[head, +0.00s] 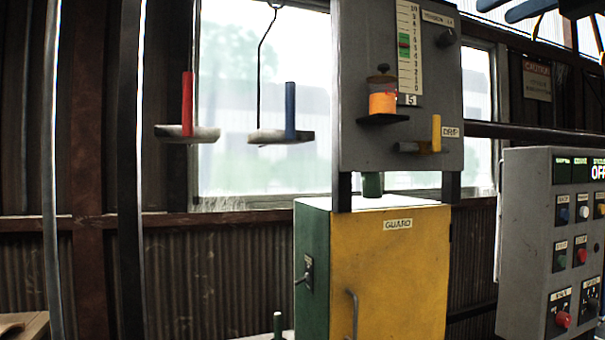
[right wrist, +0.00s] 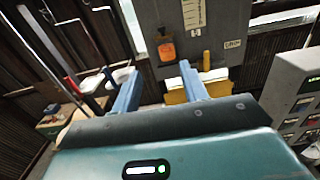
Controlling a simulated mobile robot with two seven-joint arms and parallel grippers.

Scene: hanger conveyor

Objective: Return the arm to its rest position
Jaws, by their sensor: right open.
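My right gripper (head: 496,10) shows at the top right edge of the head view, with blue fingers pointing left and most of the arm cut off. In the right wrist view its two blue fingers (right wrist: 160,68) are spread apart with nothing between them. The gripper is apart from the grey panel and the yellow cabinet. My left gripper is in neither view.
Two hanging trays carry a red peg (head: 187,103) and a blue peg (head: 290,110). A grey panel (head: 372,150) holds an orange spool (head: 382,103) and a yellow peg (head: 436,131). Below is a yellow guard cabinet (head: 390,265). A control box (head: 525,240) stands right.

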